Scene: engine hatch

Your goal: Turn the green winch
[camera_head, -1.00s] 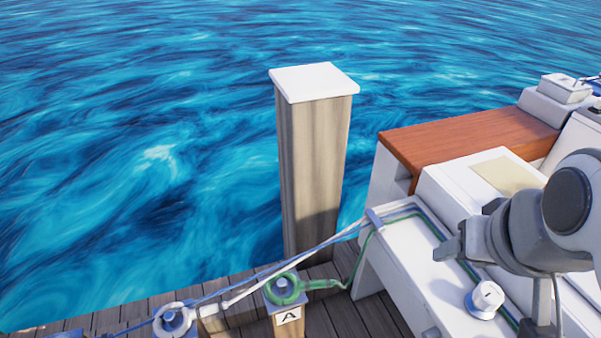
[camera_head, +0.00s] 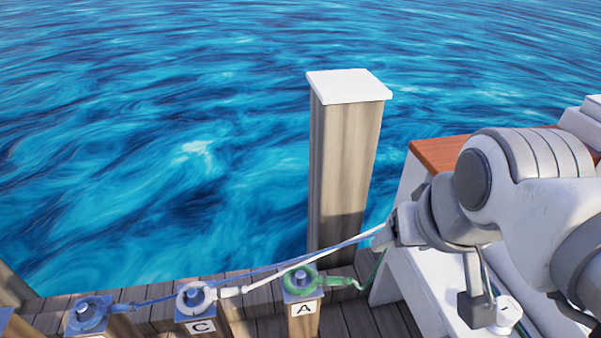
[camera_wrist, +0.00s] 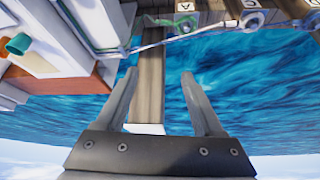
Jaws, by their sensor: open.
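A teal-green, cup-like piece (camera_wrist: 18,45) shows on the boat at the left edge of the wrist view. I cannot tell for sure that it is the green winch. No green winch is plain in the head view, where my arm hides much of the boat. A white knob (camera_head: 507,313) stands on the boat's side deck there, partly behind my arm.
A tall wooden piling (camera_head: 345,165) with a white cap stands beyond the dock. Ropes run from dock posts to the boat: a green loop (camera_head: 300,281) on post A, a white loop (camera_head: 196,298) on post C, a blue loop (camera_head: 88,313) further left. Water lies behind.

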